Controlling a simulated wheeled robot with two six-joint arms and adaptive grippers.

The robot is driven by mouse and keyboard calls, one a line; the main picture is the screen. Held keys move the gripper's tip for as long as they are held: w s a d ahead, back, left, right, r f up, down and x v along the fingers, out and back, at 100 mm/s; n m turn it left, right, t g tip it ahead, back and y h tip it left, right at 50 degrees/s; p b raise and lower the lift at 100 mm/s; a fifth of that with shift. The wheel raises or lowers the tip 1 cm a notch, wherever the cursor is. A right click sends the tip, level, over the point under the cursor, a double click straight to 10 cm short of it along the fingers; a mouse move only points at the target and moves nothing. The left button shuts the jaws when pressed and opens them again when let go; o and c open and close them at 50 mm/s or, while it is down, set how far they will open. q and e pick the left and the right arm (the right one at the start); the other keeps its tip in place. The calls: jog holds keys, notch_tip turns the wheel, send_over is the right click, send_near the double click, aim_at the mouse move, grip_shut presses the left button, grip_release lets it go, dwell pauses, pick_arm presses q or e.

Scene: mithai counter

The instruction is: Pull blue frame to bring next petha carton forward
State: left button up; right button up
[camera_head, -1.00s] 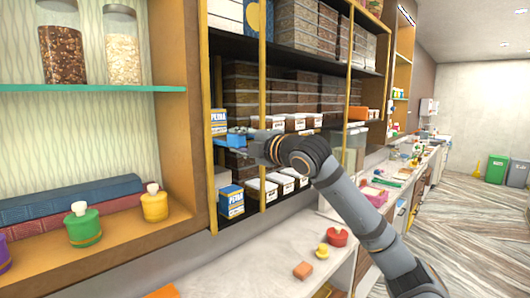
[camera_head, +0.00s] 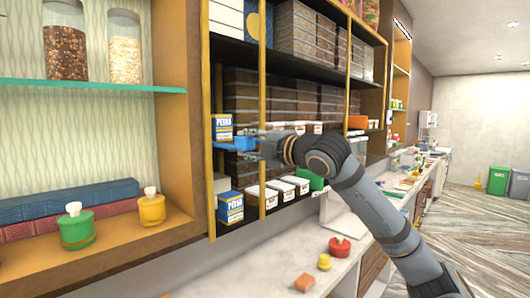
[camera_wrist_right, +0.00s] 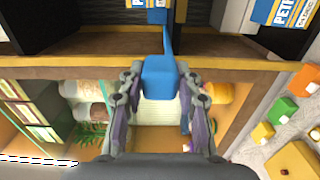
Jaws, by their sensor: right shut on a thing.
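The blue frame (camera_head: 229,144) shows on the middle shelf at the left end of the cabinet, with a blue-and-white petha carton (camera_head: 221,122) directly above it. In the right wrist view the frame's blue block-shaped handle (camera_wrist_right: 160,78) lies between my fingers. My right gripper (camera_head: 258,146) is shut on this handle; its fingertips are partly hidden in the head view. Another petha carton (camera_head: 230,208) stands on the lower shelf. Cartons also show in the right wrist view, at the upper right (camera_wrist_right: 284,12) and partly at the top edge (camera_wrist_right: 146,4). My left gripper is out of view.
A yellow upright post (camera_head: 262,100) stands close by my right gripper. White-lidded boxes (camera_head: 286,186) line the lower shelf to the right. The counter (camera_head: 270,270) below holds small items, including a red pot (camera_head: 339,247). Glass jars (camera_head: 66,50) stand at far left.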

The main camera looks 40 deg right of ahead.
jog(key=shift+s+d+f+b, duration=0.1)
jog(key=shift+s+b, duration=1)
jog(key=shift+s, duration=0.05)
jog(key=shift+s+d+b, duration=0.1)
jog(key=shift+s+b, duration=1)
jog(key=shift+s, duration=0.05)
jog(key=o, duration=1.8)
jog(key=shift+s, duration=0.15)
jog(key=s+b, duration=0.1)
jog(key=s, duration=0.1)
jog(key=s+b, duration=0.2)
jog(key=s, duration=0.1)
jog(key=s+b, duration=0.2)
jog(key=shift+s+d, duration=0.35)
jog(key=shift+s, duration=0.05)
